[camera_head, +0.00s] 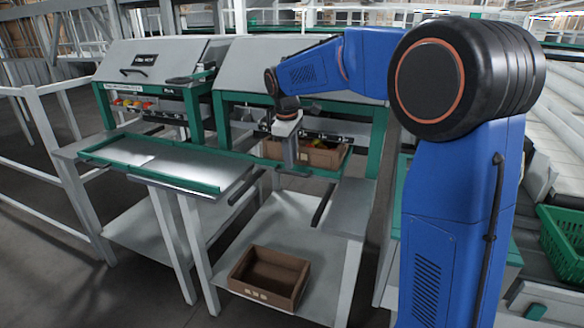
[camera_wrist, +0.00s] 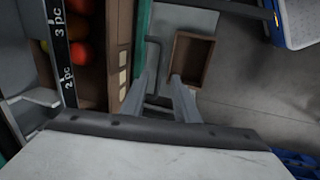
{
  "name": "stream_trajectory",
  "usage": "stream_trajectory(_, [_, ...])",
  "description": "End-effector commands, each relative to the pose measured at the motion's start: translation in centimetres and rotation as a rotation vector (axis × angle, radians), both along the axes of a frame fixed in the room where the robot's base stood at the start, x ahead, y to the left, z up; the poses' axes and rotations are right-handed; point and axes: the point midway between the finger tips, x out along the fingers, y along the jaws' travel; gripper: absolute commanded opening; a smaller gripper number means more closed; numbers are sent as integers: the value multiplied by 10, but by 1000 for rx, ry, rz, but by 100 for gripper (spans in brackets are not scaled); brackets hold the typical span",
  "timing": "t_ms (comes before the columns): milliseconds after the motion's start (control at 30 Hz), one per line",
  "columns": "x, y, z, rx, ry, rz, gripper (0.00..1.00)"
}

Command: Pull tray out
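A metal tray with a green rim (camera_head: 150,188) extends from the front of the left station. At the right station, a green front edge (camera_head: 250,161) shows with a cardboard box (camera_head: 330,158) behind it. My gripper (camera_head: 292,172) points down just in front of that box. In the wrist view its two fingers (camera_wrist: 160,92) are apart. A dark grey bent bar (camera_wrist: 155,62) shows between and beyond them; I cannot tell whether they touch it. A green edge (camera_wrist: 143,40) runs beside it. My gripper hides part of the right station's front.
An empty brown box (camera_head: 268,278) stands on the lower shelf and also shows in the wrist view (camera_wrist: 191,60). Red and orange produce (camera_wrist: 78,48) lies in the cardboard box. White railings (camera_head: 45,135) stand left; a green crate (camera_head: 563,240) stands right.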

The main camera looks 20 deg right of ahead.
Motion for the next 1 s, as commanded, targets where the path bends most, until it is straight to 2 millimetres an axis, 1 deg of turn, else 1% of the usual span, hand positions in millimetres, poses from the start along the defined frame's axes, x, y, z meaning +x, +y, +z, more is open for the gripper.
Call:
stream_trajectory(33, [1, -1, -9, 0, 3, 0, 28])
stream_trajectory(100, [2, -2, -19, 0, 3, 0, 28])
stream_trajectory(300, [6, -4, -37, 0, 1, 0, 28])
stream_trajectory(433, [6, -5, -41, 0, 0, 0, 28])
stream_trajectory(667, [7, -5, -42, 0, 0, 0, 28])
stream_trajectory(700, [7, -5, -42, 0, 0, 0, 26])
stream_trajectory(767, [7, -5, -42, 0, 0, 0, 11])
stream_trajectory(800, [7, -5, -42, 0, 0, 0, 2])
stream_trajectory(833, [7, -5, -42, 0, 0, 0, 0])
stream_trajectory(1000, [7, -5, -42, 0, 0, 0, 0])
